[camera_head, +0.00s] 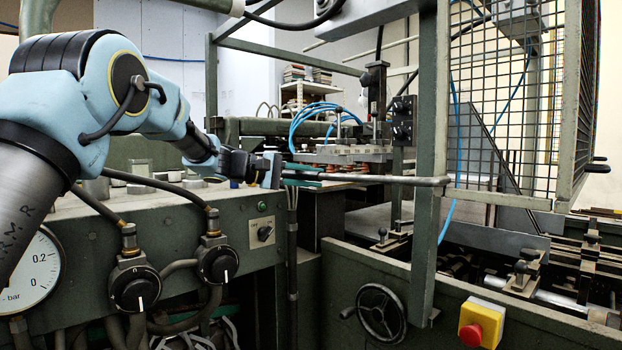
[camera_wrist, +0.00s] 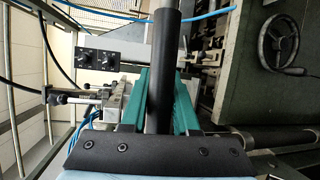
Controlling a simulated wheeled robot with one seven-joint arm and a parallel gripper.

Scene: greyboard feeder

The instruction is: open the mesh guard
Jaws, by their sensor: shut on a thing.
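The mesh guard (camera_head: 488,108) is a square wire grid in a grey-green frame at the upper right of the head view, with a second mesh face at its right. A long grey bar (camera_head: 395,179) runs level from the guard's lower left edge, leftward to my gripper (camera_head: 301,176). My gripper is shut on the bar, with its teal fingers on either side. In the wrist view the dark bar (camera_wrist: 166,45) passes between the teal fingers (camera_wrist: 160,95). The bar's end inside the jaws is hidden. How the bar joins the guard is not clear.
A green control cabinet (camera_head: 205,245) with knobs and a gauge stands below my arm. A green post (camera_head: 425,240) rises in front of the machine. A handwheel (camera_head: 381,311) and a red stop button on a yellow box (camera_head: 481,323) sit low on the front.

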